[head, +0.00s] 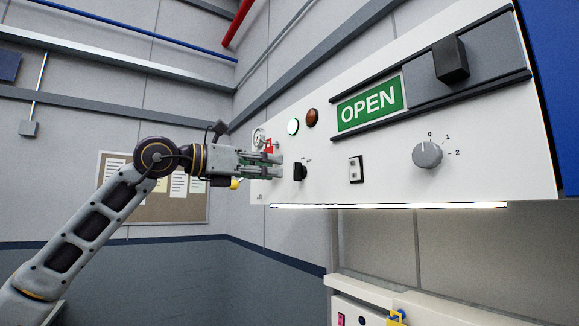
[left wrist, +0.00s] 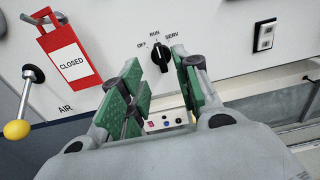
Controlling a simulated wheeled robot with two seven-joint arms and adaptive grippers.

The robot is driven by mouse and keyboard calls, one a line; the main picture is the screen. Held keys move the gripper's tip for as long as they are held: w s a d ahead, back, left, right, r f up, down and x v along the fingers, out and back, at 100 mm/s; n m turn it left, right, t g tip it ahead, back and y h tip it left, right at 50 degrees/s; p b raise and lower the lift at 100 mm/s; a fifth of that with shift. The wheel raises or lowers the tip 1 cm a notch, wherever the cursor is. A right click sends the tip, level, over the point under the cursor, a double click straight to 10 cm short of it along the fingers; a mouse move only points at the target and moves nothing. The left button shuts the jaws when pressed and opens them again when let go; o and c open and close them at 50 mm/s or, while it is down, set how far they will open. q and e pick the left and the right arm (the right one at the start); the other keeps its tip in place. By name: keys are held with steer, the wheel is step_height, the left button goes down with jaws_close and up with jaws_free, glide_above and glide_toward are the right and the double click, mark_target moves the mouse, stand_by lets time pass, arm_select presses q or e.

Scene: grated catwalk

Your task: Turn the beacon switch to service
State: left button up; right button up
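The beacon switch is a small black rotary knob (head: 299,172) on the white panel (head: 330,190). In the left wrist view the knob (left wrist: 160,58) stands below the labels OFF, RUN and SERV, upright and seemingly pointing at RUN. My left gripper (head: 276,165) is in front of the panel, just left of the knob in the head view. In the left wrist view its green-padded fingers (left wrist: 160,80) are spread, with the knob showing in the gap beyond them. I see no contact with it. My right gripper is in neither view.
A red CLOSED tag (left wrist: 70,55) and a yellow-tipped AIR lever (left wrist: 17,129) are left of the fingers. A rocker switch (head: 356,169), a grey dial (head: 427,155), a green OPEN sign (head: 369,104) with a black slider handle (head: 450,60), and two lamps share the panel.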

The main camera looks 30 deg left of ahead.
mark_target(294, 170)
arm_select(q)
steer(key=shift+p+x, duration=0.8)
steer(key=shift+x, duration=2.3)
jaws_close()
